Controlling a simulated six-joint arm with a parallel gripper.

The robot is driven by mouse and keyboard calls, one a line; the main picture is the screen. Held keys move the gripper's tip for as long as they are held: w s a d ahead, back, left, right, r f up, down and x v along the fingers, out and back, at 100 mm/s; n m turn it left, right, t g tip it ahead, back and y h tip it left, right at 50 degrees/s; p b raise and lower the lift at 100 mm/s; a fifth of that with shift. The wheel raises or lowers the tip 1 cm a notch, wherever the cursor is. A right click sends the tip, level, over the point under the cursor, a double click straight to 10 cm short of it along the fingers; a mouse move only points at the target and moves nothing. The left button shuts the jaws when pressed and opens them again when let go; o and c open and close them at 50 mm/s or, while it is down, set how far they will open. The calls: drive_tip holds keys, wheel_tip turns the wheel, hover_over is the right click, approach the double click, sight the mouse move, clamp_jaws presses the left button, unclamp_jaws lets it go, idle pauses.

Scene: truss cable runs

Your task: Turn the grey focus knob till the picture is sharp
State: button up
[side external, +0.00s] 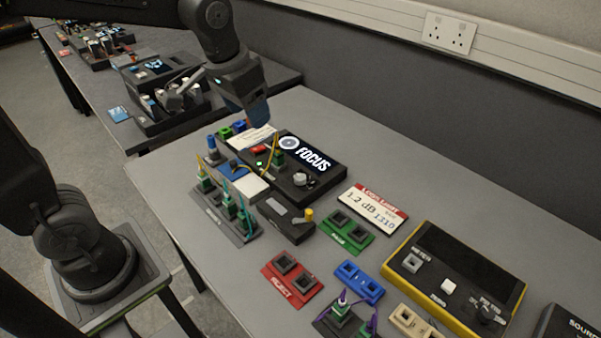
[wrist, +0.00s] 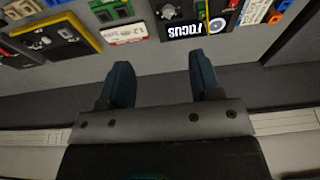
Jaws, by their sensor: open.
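The black focus unit (side external: 262,186) stands on the grey bench in the side view. Its screen (side external: 304,155) shows a round emblem and the white word FOCUS, which reads clearly at this size. The grey focus knob (side external: 299,179) sits on the unit's top, in front of the screen. My gripper (side external: 257,112) hangs above and behind the unit, apart from the knob. In the wrist view my gripper (wrist: 162,72) has its two blue fingers spread with nothing between them. The screen also shows there, upside down (wrist: 185,30).
Green connectors with cables (side external: 228,207) stand left of the unit. A loss-limit card (side external: 373,210), a green socket block (side external: 346,232), a red one (side external: 291,275) and a yellow-edged meter (side external: 455,275) lie to the right. The bench behind these is clear up to the grey wall panel.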

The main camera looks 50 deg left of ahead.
drive_tip(key=w+f+g, duration=0.2)
drive_tip(key=w+f, duration=0.4)
drive_tip(key=w, duration=0.3)
drive_tip(key=g, duration=0.1)
approach(300, 177)
wheel_tip(300, 177, down, 9)
drive_tip(key=shift+w+f, duration=0.1)
drive_tip(key=shift+f, duration=0.05)
drive_tip(key=shift+c, duration=0.3)
drive_tip(key=c, duration=0.9)
